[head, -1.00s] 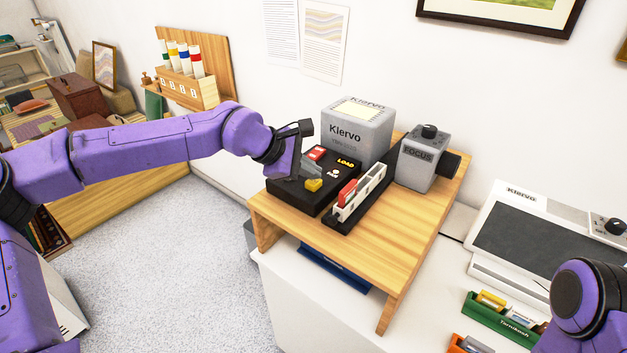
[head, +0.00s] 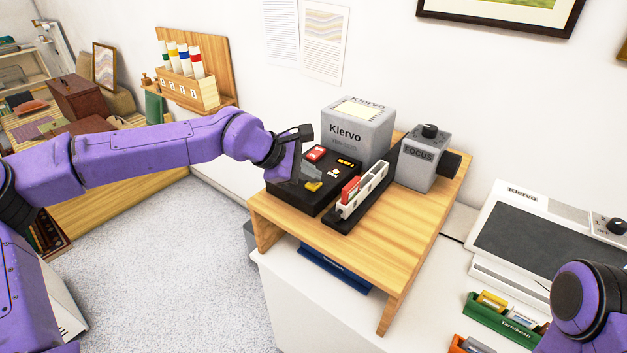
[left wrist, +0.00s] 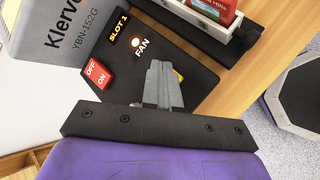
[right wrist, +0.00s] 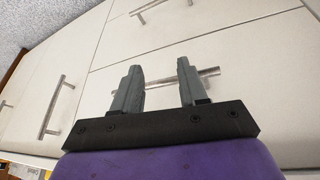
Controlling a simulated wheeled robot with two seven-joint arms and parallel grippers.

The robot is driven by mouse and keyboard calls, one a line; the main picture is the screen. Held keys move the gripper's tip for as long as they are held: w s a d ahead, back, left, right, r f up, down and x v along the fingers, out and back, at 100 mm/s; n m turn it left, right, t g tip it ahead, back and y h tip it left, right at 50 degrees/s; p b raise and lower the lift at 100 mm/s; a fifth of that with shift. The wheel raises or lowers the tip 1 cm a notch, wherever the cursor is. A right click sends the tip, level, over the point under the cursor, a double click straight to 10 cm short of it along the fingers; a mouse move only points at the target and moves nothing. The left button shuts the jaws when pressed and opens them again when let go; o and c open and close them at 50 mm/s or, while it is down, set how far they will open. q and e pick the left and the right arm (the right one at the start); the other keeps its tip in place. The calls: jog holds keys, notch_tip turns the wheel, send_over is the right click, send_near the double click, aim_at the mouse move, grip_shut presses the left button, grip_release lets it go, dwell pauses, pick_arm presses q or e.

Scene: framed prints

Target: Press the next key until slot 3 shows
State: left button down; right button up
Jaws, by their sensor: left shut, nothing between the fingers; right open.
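The black control panel (head: 284,190) sits in front of the grey Klervo projector on the wooden stand. Its display (left wrist: 119,27) reads SLOT 1 in the left wrist view. A yellow key (head: 313,186) is on the panel's near side; in the left wrist view it (left wrist: 180,75) is mostly hidden behind my fingers. My left gripper (head: 312,180) is shut and empty, its tips at the yellow key; I cannot tell whether they touch it. A white slide tray (head: 374,191) holds a red slide (head: 349,190). My right gripper (right wrist: 157,72) is open and empty, before white drawers.
A red OFF/ON rocker (left wrist: 98,74) and lit FAN lamp (left wrist: 135,42) share the panel. The Klervo projector (head: 357,125) stands behind, and the grey FOCUS unit (head: 424,162) stands right. The stand's front right (head: 385,240) is clear. A light box (head: 535,235) lies further right.

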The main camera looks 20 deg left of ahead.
aim_at(310, 185)
pick_arm(q)
jog(key=shift+f, duration=0.2)
jog(key=shift+r, duration=0.15)
jog(key=shift+r+p, duration=1.15)
jog(key=shift+p, duration=0.05)
notch_tip(310, 185, up, 5)
jog(key=p, duration=0.5)
dwell(0.4)
